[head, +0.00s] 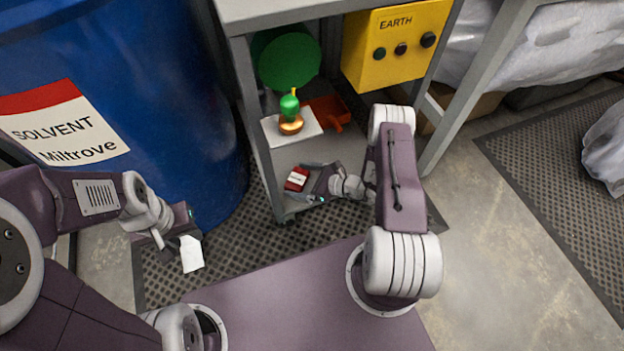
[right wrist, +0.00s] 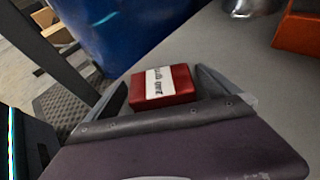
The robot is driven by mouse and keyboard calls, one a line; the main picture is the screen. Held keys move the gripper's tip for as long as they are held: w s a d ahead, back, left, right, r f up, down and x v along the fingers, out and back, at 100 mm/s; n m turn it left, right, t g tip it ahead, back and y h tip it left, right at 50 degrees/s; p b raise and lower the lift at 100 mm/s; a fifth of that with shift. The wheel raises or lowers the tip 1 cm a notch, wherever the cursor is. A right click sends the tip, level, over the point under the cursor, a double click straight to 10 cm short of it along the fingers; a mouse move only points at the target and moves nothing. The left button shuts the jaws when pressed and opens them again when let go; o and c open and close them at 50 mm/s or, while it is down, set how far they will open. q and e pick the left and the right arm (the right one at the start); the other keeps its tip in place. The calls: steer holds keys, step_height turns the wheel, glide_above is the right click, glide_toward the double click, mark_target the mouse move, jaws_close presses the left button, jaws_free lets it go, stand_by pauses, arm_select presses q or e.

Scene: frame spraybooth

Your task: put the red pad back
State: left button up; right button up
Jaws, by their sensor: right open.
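The red pad (head: 297,178) is a small red block with a white label. It lies on the grey lower shelf (head: 345,152) near the shelf's front left corner. My right gripper (head: 303,182) is open, with its fingers on either side of the pad. The right wrist view shows the pad (right wrist: 163,86) between the two spread fingers, and I cannot tell whether they touch it. My left gripper (head: 184,232) is over the floor mat, away from the shelf, and appears shut on a white piece (head: 191,254) that hangs from it.
A white board (head: 272,131) with a green-and-orange item (head: 290,115) and an orange-red tray (head: 328,111) are farther back on the shelf. A yellow EARTH box (head: 394,45) is above. A blue solvent drum (head: 165,100) stands left. Shelf posts flank the opening.

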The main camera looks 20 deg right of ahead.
steer(key=p+v, duration=0.4)
steer(key=v, duration=0.6)
steer(key=shift+s+r+p, duration=0.1)
steer(key=shift+r+p, duration=0.15)
steer(key=shift+p, duration=0.15)
steer(key=shift+s+d, duration=0.25)
steer(key=shift+d, duration=0.05)
